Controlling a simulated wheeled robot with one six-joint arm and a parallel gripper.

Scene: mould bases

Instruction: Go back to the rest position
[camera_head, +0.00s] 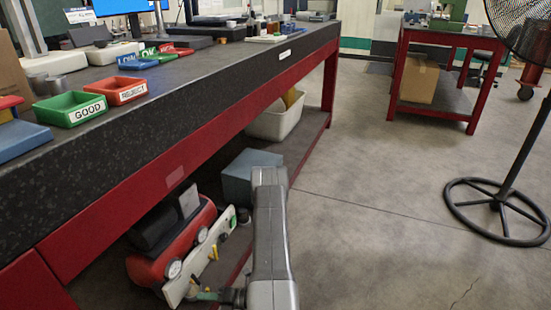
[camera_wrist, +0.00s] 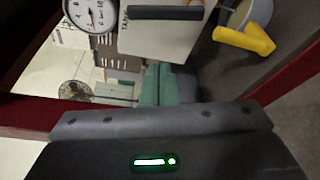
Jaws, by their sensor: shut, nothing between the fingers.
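My arm (camera_head: 270,240) hangs low beside the front of the workbench (camera_head: 200,115), in the lower middle of the head view. My gripper (camera_wrist: 160,122) fills the bottom of the wrist view as a dark body with a lit green indicator.
Green GOOD tray (camera_head: 80,109) and red REJECT tray (camera_head: 120,91) stand on the bench. Below are a red machine (camera_head: 165,250), a blue-grey box (camera_head: 245,180) and a white bin (camera_head: 277,123). A fan (camera_head: 500,190) stands right; the floor between is clear.

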